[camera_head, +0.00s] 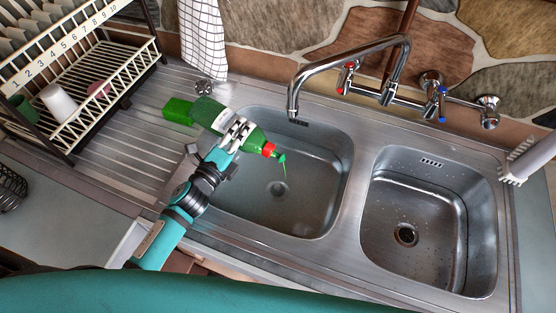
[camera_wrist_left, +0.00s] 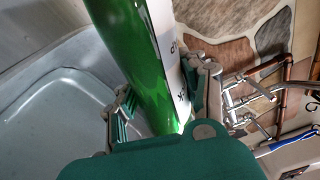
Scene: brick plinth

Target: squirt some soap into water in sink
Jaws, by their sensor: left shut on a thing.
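My left gripper (camera_head: 236,133) is shut on a green soap bottle (camera_head: 208,112) with a white label and a red and green cap. The bottle is tilted nearly on its side, its nozzle pointing right and down over the left sink basin (camera_head: 335,195). A thin green stream (camera_head: 284,170) hangs from the nozzle towards the basin, which seems to hold water. In the left wrist view the bottle (camera_wrist_left: 135,55) stands between the fingers, with the basin (camera_wrist_left: 50,100) to its left. My right gripper is not in view.
A dish rack (camera_head: 105,97) stands at the left. The faucet (camera_head: 345,65) rises behind the basins. The right basin (camera_head: 415,205) is empty. A white brush (camera_head: 525,160) is at the right edge.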

